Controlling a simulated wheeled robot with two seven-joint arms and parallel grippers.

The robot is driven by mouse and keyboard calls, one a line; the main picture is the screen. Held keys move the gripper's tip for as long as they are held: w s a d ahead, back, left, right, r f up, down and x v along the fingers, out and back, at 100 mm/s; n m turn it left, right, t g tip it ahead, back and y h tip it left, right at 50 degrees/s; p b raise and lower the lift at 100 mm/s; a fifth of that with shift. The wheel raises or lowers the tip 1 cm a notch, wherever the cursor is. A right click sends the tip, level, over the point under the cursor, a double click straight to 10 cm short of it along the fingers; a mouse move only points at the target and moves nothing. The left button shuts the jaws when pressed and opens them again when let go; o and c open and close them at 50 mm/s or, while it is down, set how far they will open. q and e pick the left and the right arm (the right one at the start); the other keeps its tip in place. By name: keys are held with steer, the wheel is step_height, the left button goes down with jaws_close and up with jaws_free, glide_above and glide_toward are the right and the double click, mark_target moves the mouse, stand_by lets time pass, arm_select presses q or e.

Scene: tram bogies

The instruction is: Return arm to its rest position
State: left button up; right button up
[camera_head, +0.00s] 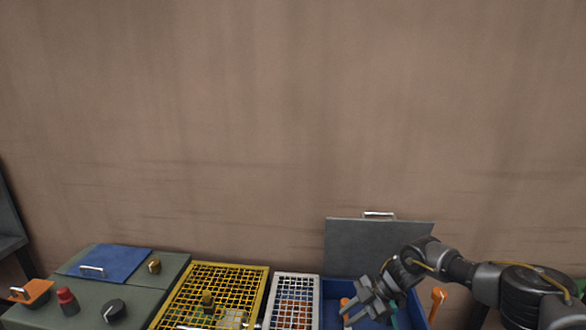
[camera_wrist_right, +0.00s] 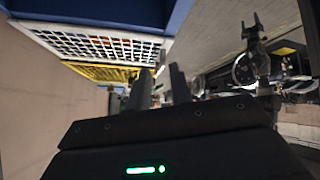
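My right arm (camera_head: 445,263) reaches in from the right edge of the head view. My right gripper (camera_head: 362,308) hangs over the blue bin (camera_head: 333,289). Its two fingers stand apart, with nothing seen between them. In the right wrist view the two dark fingers (camera_wrist_right: 160,86) also show a gap and hold nothing. I cannot tell how far above the bin the fingertips are. My left gripper does not show clearly in either view.
A grey raised lid (camera_head: 365,246) stands behind the bin. A white grid crate (camera_head: 296,279) and a yellow grid crate (camera_head: 228,267) sit left of it. A green-grey bench (camera_head: 168,266) holds a blue panel (camera_head: 108,262) and knobs. The wall behind is bare.

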steer(key=s+a+f+n+y, duration=0.1)
steer(key=s+a+f, duration=0.6)
steer(key=a, duration=0.4)
steer(key=s+a+m+t+y, duration=0.2)
steer(key=s+a+m+t, duration=0.35)
steer(key=s+a, duration=0.45)
steer(key=s+d+m+t+h, duration=0.1)
steer(key=s+d+m+h, duration=0.35)
steer(key=d, duration=0.45)
steer(key=s+d+m+t+h, duration=0.2)
steer(key=s+d+m+h, duration=0.2)
steer(key=d+m, duration=0.3)
steer(key=s+d+f+m+g+h, duration=0.25)
steer(key=s+d+m+g, duration=0.2)
steer(key=s+d, duration=0.95)
step_height(320, 180, down, 31)
steer(key=s+g+b, duration=0.1)
steer(key=b, duration=0.4)
steer(key=s+d+f+g+b, duration=0.1)
steer(key=s+d+f+b, duration=0.1)
steer(key=s+f, duration=1.4)
step_height(320, 180, down, 3)
steer(key=shift+s+d+r+n+h+b, duration=0.2)
steer(key=shift+d+n+h+b, duration=0.25)
steer(key=shift+b, duration=0.35)
